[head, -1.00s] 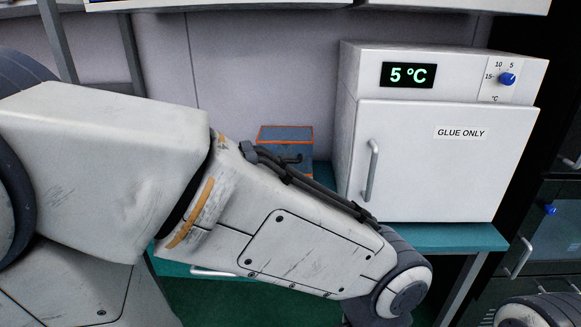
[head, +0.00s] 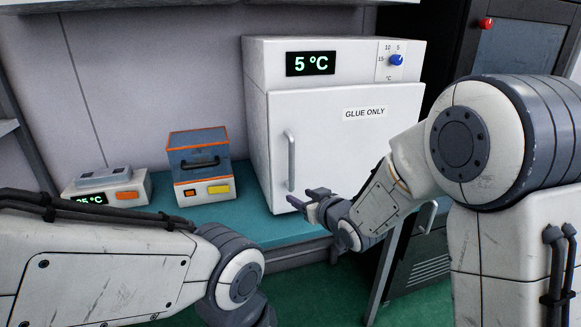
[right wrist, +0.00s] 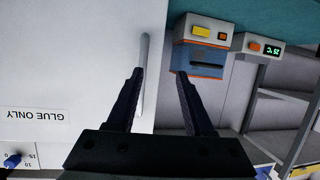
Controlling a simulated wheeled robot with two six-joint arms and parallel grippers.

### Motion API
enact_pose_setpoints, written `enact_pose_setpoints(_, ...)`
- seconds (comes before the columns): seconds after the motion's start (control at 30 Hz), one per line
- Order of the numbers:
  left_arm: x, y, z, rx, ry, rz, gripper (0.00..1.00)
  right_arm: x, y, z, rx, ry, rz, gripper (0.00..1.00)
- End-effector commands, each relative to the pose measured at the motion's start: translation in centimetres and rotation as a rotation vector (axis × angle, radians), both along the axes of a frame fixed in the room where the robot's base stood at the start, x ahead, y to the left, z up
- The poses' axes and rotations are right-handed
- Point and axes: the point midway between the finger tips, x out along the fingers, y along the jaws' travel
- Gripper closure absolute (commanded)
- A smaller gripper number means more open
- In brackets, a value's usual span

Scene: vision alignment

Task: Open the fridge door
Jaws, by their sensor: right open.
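The white fridge (head: 335,135) stands on the teal bench with its door shut. The door bears a GLUE ONLY label (head: 365,113) and a vertical grey handle (head: 291,162) near its left edge. My right gripper (head: 303,197) is open in front of the door, close to the handle's lower end. In the right wrist view, which is upside down, the handle (right wrist: 145,75) shows between the open fingers (right wrist: 159,74), nearer the left one. I cannot tell whether it touches. My left arm is at lower left, its gripper out of view.
An orange-trimmed blue-grey box device (head: 199,168) and a small device with a green display (head: 106,187) stand on the teal bench (head: 290,232), left of the fridge. A dark cabinet (head: 515,55) stands to the right. A shelf runs above.

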Motion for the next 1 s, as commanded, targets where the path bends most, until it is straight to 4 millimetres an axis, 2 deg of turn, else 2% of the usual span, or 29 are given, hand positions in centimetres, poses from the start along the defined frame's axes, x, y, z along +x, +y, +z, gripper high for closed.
enact_pose_setpoints(0.03, 0.0, 0.0, -0.3, 0.0, 0.0, 0.0, 0.5, 1.3, -0.7, -0.1, 0.036, -0.056, 0.002, 0.48)
enact_pose_setpoints(0.1, 0.0, 0.0, -0.4, 0.0, 0.0, 0.0, 0.5, 2.5, -1.3, 0.5, 0.088, -0.134, 0.015, 0.48)
enact_pose_setpoints(0.37, 0.0, 0.0, -0.4, 0.0, 0.0, 0.0, 0.5, 4.1, -2.2, 1.9, 0.183, -0.275, 0.047, 0.48)
enact_pose_setpoints(0.57, 0.0, 0.0, 0.6, 0.0, 0.0, 0.0, 0.5, 6.3, -0.7, 2.2, 0.188, -0.28, 0.052, 0.48)
enact_pose_setpoints(0.8, 0.0, 0.0, 1.9, 0.0, 0.0, 0.0, 0.5, 10.3, 1.4, 2.2, 0.187, -0.279, 0.05, 0.48)
enact_pose_setpoints(1.0, 0.0, 0.0, 2.4, 0.0, 0.0, 0.0, 0.5, 12.3, 2.6, 2.1, 0.186, -0.279, 0.05, 0.48)
